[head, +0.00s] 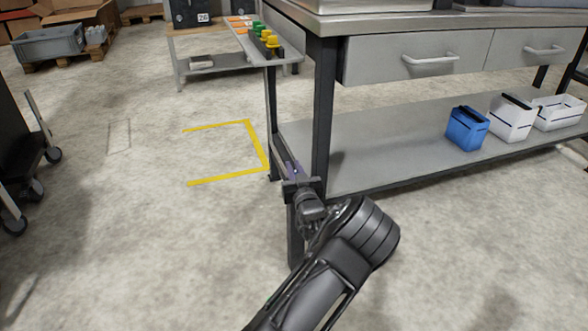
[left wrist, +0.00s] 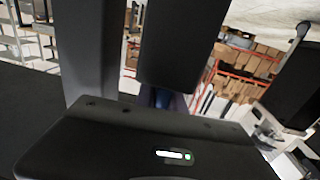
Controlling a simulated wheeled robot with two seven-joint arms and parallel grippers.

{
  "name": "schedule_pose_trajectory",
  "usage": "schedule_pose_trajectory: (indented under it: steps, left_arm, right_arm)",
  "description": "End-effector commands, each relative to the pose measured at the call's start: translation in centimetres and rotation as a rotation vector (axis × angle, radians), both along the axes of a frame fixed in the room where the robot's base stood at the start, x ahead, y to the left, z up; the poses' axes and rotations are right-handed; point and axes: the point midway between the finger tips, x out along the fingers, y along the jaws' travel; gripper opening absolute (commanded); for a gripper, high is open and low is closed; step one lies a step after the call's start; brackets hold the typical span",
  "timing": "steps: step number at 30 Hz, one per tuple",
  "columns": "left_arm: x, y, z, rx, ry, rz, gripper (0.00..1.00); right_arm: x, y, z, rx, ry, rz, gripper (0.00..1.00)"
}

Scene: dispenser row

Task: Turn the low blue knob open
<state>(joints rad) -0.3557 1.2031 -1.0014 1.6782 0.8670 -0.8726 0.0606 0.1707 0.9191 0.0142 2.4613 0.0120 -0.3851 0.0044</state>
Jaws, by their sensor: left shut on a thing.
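The low blue knob (head: 293,168) is a small dark blue-violet patch low by the near left leg of the workbench. My left gripper (head: 297,178) is at it, shut on it, with the arm coming up from the bottom. The fingers cover most of the knob, so its turn angle cannot be told. In the left wrist view a little of the blue knob (left wrist: 165,98) shows between the dark gripper body and a dark finger. My right gripper is in neither view.
The workbench (head: 440,24) has drawers and a lower shelf (head: 390,150) carrying a blue bin (head: 467,128) and white bins (head: 511,118). Green and yellow knobs (head: 268,40) stand on a side table behind. Yellow tape (head: 225,179) marks clear floor at left; a dark trolley (head: 22,150) stands far left.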

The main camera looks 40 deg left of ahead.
Motion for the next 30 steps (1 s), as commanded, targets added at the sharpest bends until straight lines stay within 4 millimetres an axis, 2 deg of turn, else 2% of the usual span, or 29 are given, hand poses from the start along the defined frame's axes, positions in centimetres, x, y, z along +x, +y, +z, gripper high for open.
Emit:
schedule_pose_trajectory:
  steps: [8,16,17,24,30]
  left_arm:
    - [-0.22,0.19,-0.03,-0.001,-0.002,0.105,0.00]
    - [-0.27,0.20,0.02,-0.001,0.001,0.109,0.00]
    - [-0.27,0.20,0.02,-0.001,0.001,0.109,0.16]
    - [-0.27,0.20,0.01,-0.001,0.001,0.108,0.35]
    - [-0.27,0.19,0.00,-0.001,0.001,0.108,0.35]
  right_arm:
    - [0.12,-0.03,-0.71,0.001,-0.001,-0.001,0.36]
    - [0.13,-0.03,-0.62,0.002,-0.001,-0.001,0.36]
    - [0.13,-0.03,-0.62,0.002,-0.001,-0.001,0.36]
    - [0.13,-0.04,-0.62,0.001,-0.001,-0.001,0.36]
    - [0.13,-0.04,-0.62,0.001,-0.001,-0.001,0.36]
